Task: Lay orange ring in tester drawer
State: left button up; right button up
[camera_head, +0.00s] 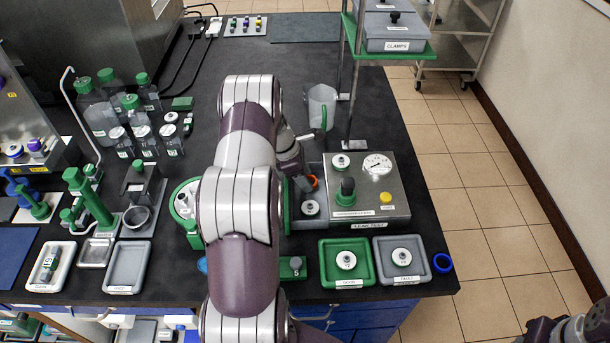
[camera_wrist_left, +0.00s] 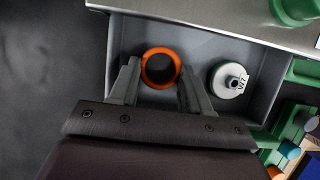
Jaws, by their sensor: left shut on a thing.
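The orange ring (camera_wrist_left: 160,50) is between the two fingers of my left gripper (camera_wrist_left: 158,74), which is shut on it. In the head view the orange ring (camera_head: 315,183) shows only in part beside the left gripper (camera_head: 304,174). The tester drawer (camera_wrist_left: 211,40) is pulled out, a grey tray, and the ring is over its left part in the wrist view; I cannot tell whether it touches the floor. A white round disc with a dark centre (camera_wrist_left: 229,80) lies in the drawer to the right of the ring.
A green tray (camera_head: 327,276) and a grey tray (camera_head: 420,274), each with a white disc, lie at the front edge. A blue ring (camera_head: 442,263) lies beside them. A clear jug (camera_head: 321,106) stands behind the drawer. Part of my right arm shows at the bottom right.

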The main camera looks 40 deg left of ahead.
pick_arm(q)
jog(key=shift+s, duration=0.1)
jog(key=o, duration=0.7)
jog(key=shift+f, duration=0.1)
jog(key=shift+o, duration=0.2)
